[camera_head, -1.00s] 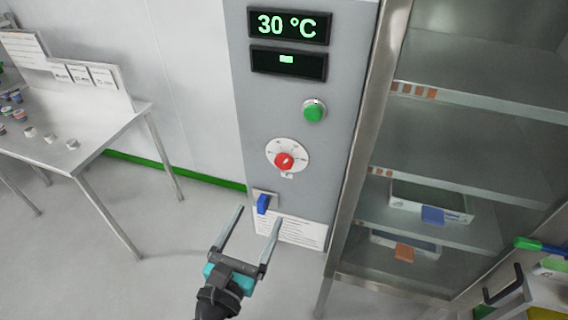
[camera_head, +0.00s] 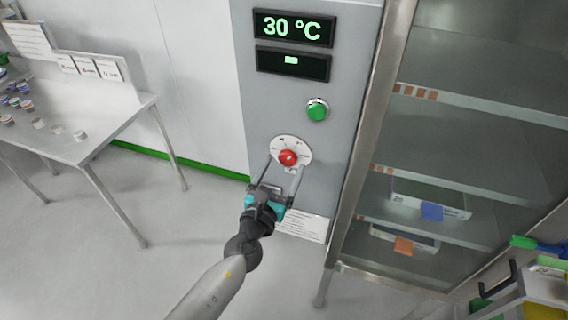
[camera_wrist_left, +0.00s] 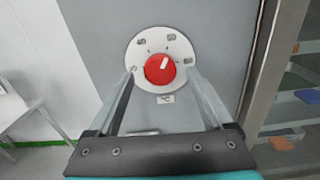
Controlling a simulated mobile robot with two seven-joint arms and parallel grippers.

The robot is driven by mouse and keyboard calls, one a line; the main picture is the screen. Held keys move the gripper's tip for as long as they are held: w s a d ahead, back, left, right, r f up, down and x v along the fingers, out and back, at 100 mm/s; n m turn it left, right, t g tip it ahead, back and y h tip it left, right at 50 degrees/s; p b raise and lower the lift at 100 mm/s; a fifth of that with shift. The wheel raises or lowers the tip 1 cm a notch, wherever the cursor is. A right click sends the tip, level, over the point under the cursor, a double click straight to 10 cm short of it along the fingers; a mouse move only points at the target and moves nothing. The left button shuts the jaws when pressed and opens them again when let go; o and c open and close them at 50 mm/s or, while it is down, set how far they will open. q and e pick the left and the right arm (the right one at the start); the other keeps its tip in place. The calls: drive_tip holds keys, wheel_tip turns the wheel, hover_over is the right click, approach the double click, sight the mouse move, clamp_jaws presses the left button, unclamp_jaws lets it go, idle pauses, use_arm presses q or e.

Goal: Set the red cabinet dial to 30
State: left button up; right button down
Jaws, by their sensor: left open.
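The red dial (camera_head: 288,158) sits on a round white scale plate (camera_head: 278,145) on the grey cabinet front. In the left wrist view the dial (camera_wrist_left: 160,69) shows a white pointer mark tilted to the upper right; the scale numbers are too small to read. The upper display (camera_head: 293,28) reads 30 °C. My left gripper (camera_head: 284,164) is open, its fingers pointing up at the dial from below. In the left wrist view its two fingertips (camera_wrist_left: 160,72) stand to the left and right of the dial; I cannot tell whether they touch it. My right gripper is not in view.
A green button (camera_head: 317,110) is above the dial. A lower display (camera_head: 292,64) shows one small green mark. A paper label (camera_head: 303,224) is below. A steel shelf cabinet (camera_head: 372,130) stands close on the right, a table (camera_head: 75,148) on the left.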

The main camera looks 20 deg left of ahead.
use_arm(q)
drive_tip(key=shift+w, duration=0.65)
clamp_jaws()
idle(0.4)
